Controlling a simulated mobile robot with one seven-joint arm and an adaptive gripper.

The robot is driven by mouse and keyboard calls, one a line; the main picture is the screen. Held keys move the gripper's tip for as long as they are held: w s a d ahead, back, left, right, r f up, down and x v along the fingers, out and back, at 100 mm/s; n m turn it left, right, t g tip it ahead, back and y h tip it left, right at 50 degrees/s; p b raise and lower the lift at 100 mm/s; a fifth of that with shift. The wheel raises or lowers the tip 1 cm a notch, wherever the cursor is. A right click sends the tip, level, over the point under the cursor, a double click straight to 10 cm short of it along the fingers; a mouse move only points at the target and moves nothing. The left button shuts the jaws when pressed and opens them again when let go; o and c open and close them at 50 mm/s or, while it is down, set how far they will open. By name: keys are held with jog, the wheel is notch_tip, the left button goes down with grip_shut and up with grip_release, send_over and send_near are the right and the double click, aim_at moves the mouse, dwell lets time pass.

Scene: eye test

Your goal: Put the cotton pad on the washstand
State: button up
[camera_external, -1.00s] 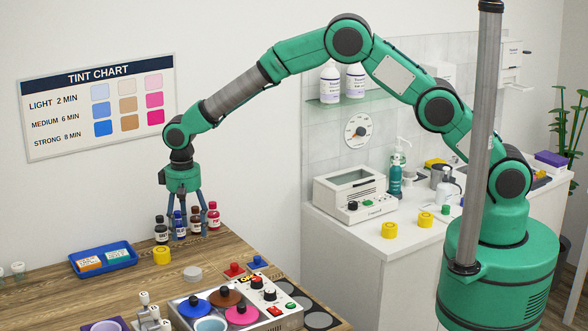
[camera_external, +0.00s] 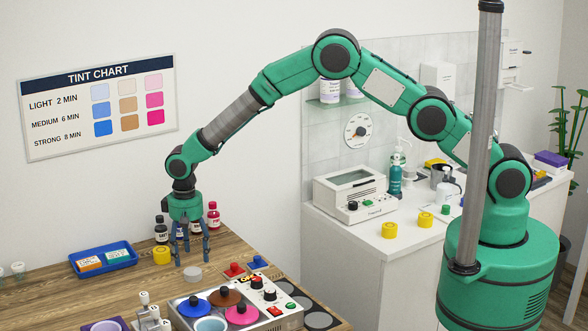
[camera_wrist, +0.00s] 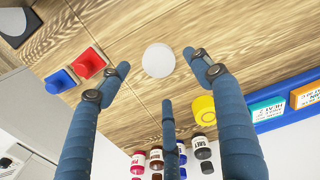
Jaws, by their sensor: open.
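The cotton pad (camera_external: 192,273) looks like a pale round disc lying flat on the wooden table. It also shows in the wrist view (camera_wrist: 158,60), just beyond my fingertips. My gripper (camera_external: 191,256) has several blue fingers, spread open and empty, pointing down just above and behind the pad. In the wrist view my gripper (camera_wrist: 160,78) has the pad between and slightly ahead of its spread fingertips, apart from them. A white counter (camera_external: 345,238), which looks like the washstand, stands at the right along the tiled wall.
A yellow ring-shaped piece (camera_external: 162,255), several small bottles (camera_external: 161,230) and a blue tray (camera_external: 127,263) are close to my gripper. A red block (camera_external: 234,270) and a panel with coloured lids (camera_external: 270,318) are nearer the camera. The counter carries a boxy device (camera_external: 349,190) and yellow rings (camera_external: 389,231).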

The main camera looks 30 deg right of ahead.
aim_at(192, 270)
jog(key=shift+f, duration=2.6)
jog(key=c, duration=0.8)
jog(key=shift+c, duration=0.2)
jog(key=shift+r, duration=0.15)
notch_tip(192, 270, up, 10)
